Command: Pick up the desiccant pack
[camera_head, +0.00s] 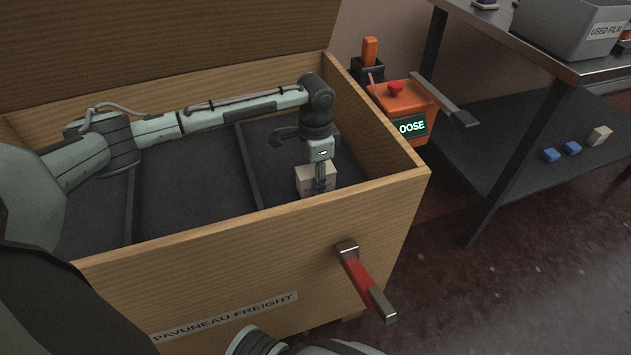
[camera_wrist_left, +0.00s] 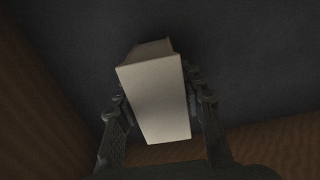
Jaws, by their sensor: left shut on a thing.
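The desiccant pack appears to be the pale, box-shaped block (camera_head: 304,179) in the right-hand compartment of the wooden crate (camera_head: 385,215). My left gripper (camera_head: 320,184) reaches down into the crate and is shut on this block. In the left wrist view the block (camera_wrist_left: 158,100) sits between the two fingers of the gripper (camera_wrist_left: 160,118), one on each side, over a dark floor. I cannot tell whether the block touches the crate floor. My right gripper is not seen; only part of an arm shows at the bottom edge of the head view.
Dark dividers (camera_head: 249,165) split the crate. A red-handled latch (camera_head: 360,275) sticks out from its front. An orange device (camera_head: 403,105) with a red button stands behind it. A metal table (camera_head: 560,72) at right holds a grey bin (camera_head: 570,35); blue blocks (camera_head: 550,155) lie on its lower shelf.

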